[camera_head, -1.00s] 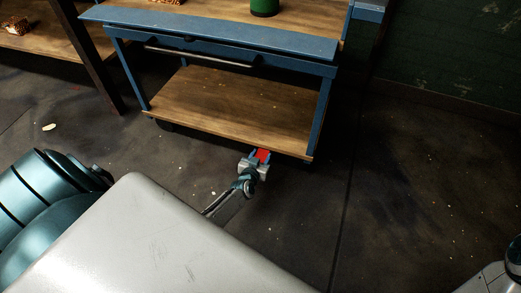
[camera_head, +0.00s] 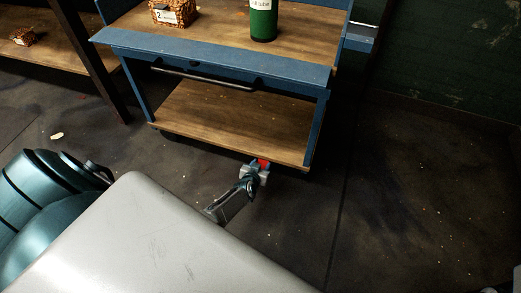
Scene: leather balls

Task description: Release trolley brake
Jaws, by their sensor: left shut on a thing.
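The trolley (camera_head: 215,58) is a blue metal frame with a wooden upper deck and a wooden lower shelf (camera_head: 235,120). A dark handle bar (camera_head: 200,78) runs along its near side. A small red brake pedal (camera_head: 263,163) shows low at the near right corner, just below the lower shelf's edge. My left gripper (camera_head: 258,168) is at this pedal and shut on it. Its fingers and body hide most of the pedal. My right gripper is not in view.
A wicker basket (camera_head: 174,13) with a label and a green bottle (camera_head: 263,20) stand on the upper deck. Another wooden shelf (camera_head: 50,58) with a dark post is at the left. The dark floor (camera_head: 420,190) at right is clear.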

